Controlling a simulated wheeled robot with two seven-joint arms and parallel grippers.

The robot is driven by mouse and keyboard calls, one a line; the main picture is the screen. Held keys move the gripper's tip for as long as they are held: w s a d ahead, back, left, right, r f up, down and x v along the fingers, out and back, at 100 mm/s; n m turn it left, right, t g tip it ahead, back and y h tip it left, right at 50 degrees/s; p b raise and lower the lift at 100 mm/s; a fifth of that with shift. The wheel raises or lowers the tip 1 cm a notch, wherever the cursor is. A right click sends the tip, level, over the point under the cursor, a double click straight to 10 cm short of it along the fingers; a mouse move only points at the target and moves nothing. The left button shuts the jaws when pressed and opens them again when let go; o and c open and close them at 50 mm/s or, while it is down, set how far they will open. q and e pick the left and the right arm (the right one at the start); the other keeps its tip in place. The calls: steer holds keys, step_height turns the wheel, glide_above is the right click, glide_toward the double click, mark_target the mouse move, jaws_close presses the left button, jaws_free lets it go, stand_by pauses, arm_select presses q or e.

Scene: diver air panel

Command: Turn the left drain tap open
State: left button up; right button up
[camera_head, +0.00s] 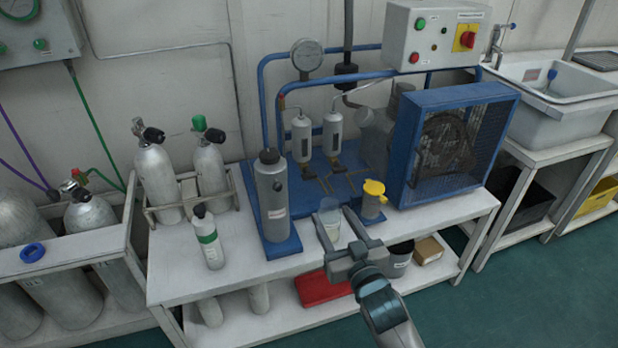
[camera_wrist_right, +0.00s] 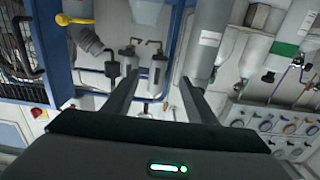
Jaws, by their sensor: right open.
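Two grey filter cylinders stand at the back of the blue compressor base, the left one (camera_head: 301,138) and the right one (camera_head: 332,132). Small brass fittings show at their lower ends; in the head view the left drain tap (camera_head: 304,167) is small, and its handle position cannot be told. The wrist view looks inverted and shows both cylinders, one (camera_wrist_right: 158,76) between the finger lines and one (camera_wrist_right: 129,64) near the left finger, with brass taps (camera_wrist_right: 152,43) above them. My left gripper is not in view.
The caged blue fan housing (camera_head: 450,145) is at right. A green-banded bottle (camera_head: 207,238) stands front left.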

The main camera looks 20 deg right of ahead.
mark_target(310, 178)
steer(key=w, duration=1.1)
steer(key=w+b, duration=0.1)
steer(key=w, duration=0.5)
steer(key=shift+w+a, duration=0.15)
steer(key=shift+a, duration=0.15)
steer(key=shift+c, duration=0.4)
steer(key=c, duration=1)
